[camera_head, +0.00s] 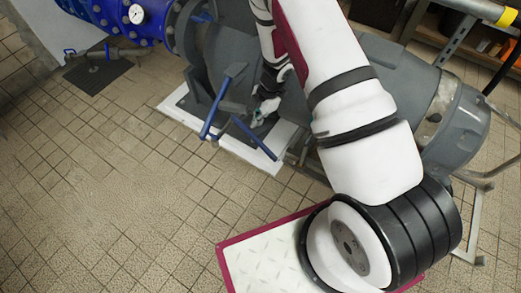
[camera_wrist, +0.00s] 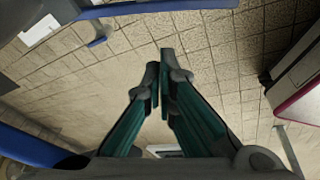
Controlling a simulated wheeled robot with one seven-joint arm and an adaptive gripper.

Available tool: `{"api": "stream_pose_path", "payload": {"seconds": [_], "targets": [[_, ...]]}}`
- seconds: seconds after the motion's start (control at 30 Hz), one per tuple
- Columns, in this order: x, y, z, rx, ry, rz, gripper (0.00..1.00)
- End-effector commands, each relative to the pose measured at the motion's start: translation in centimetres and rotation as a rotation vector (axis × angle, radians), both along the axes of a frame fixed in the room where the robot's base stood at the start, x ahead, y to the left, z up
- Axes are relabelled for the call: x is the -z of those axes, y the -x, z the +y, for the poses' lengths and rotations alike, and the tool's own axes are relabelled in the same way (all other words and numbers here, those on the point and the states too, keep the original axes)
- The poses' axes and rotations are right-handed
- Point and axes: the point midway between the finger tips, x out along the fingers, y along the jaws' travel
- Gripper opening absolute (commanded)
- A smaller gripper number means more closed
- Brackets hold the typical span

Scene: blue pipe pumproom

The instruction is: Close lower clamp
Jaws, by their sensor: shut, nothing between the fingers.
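Two blue clamp handles stick out from the grey pipe flange in the head view. A blue bent handle (camera_head: 209,117) stands at the left. A lower straight blue handle (camera_head: 254,138) slopes down to the right over the white-edged base. I cannot tell for sure which belongs to the lower clamp. My gripper (camera_head: 262,113) is small and partly hidden beside the pipe, just above the straight handle; contact cannot be told. In the wrist view my gripper (camera_wrist: 160,68) has its teal fingers shut and empty, over tiled floor. A blue bar (camera_wrist: 38,146) crosses the lower left there.
The large grey pipe (camera_head: 390,75) runs behind my arm to the right. Blue piping with a gauge (camera_head: 137,14) stands at the upper left. A shelf rack (camera_head: 455,42) is at the upper right. Tiled floor (camera_head: 120,190) is clear at the left.

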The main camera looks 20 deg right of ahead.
Motion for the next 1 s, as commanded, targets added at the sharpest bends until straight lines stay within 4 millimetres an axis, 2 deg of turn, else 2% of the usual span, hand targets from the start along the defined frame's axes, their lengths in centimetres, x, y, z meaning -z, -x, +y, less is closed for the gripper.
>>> {"api": "stream_pose_path", "payload": {"seconds": [0.03,0.1,0.27,0.57,1.0], "targets": [[1.6,1.3,0.2,-0.036,-0.016,0.041,0.00],[2.9,2.7,0.5,-0.075,-0.035,0.085,0.00],[4.3,4.4,0.8,-0.120,-0.060,0.137,0.00],[6.1,4.8,1.4,-0.125,-0.064,0.143,0.00],[13.8,5.6,3.9,-0.124,-0.064,0.141,0.00]]}}
